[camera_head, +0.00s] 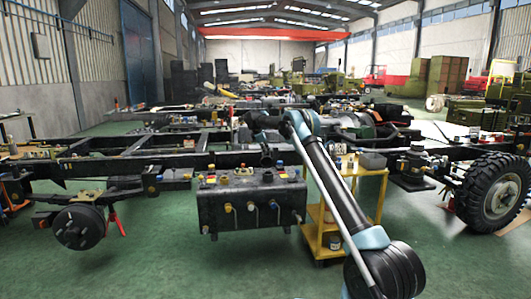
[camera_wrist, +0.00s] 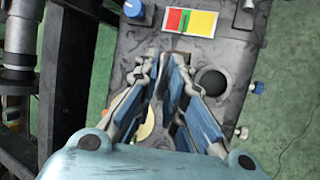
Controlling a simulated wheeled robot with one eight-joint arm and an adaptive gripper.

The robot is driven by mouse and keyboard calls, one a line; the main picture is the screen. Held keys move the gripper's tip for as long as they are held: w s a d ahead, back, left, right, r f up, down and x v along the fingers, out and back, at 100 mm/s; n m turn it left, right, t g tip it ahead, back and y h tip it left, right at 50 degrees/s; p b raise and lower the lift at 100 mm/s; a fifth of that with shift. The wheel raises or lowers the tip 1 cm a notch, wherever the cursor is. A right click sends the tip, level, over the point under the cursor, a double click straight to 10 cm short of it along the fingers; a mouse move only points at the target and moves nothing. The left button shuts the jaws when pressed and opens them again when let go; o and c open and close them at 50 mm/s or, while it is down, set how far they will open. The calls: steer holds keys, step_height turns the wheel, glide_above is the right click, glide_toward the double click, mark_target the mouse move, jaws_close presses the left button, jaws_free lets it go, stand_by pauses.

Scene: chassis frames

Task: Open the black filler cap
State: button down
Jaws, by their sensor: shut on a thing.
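The dark tank (camera_head: 250,207) hangs on the side of the chassis frame, with several small caps and fittings on its top. My gripper (camera_wrist: 171,62) points down at the tank top (camera_wrist: 130,48) in the wrist view. Its two blue-padded fingers are close together, but what is between the tips is hidden. A black round shape (camera_wrist: 211,82), which looks like the black filler cap or its opening, lies just right of the right finger. In the head view my gripper (camera_head: 266,156) is small and dark above the tank, and its grip cannot be made out.
A blue cap (camera_wrist: 134,8) and a red, yellow and green label (camera_wrist: 191,22) are on the tank top. A yellow round part (camera_wrist: 147,124) is partly hidden by the left finger. The chassis rail (camera_head: 100,165) runs behind the tank. A yellow cart (camera_head: 325,218) stands to its right.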

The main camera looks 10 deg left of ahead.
steer(key=shift+a, duration=0.15)
steer(key=c, duration=1.7)
jaws_free()
steer(key=v, duration=1.2)
steer(key=shift+f, duration=0.1)
